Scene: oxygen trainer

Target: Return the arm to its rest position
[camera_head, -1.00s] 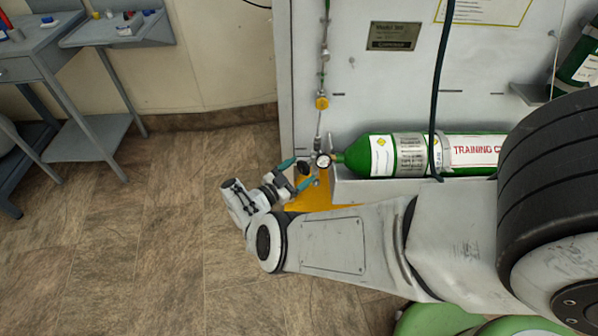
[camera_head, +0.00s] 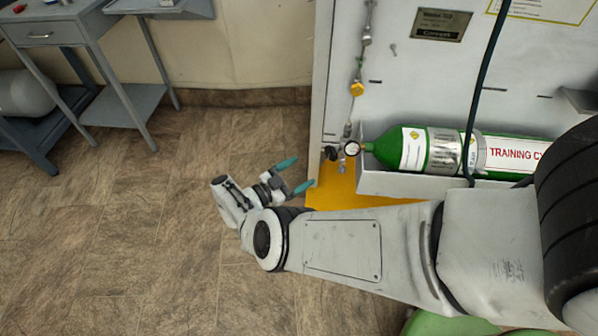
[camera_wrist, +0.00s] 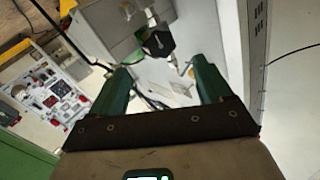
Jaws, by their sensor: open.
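My gripper (camera_head: 291,176) is open and empty, with two teal fingers spread apart. My white arm reaches in from the right. The wrist view shows the gripper's fingers (camera_wrist: 163,88) with nothing between them; a dark knob (camera_wrist: 158,44) is seen beyond them.
A green training cylinder (camera_head: 407,148) lies in a grey holder on the white panel (camera_head: 400,60). A dark hose (camera_head: 481,95) hangs down in front of it. A grey table (camera_head: 75,28) stands at upper left. The tiled floor (camera_head: 120,220) at left is clear.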

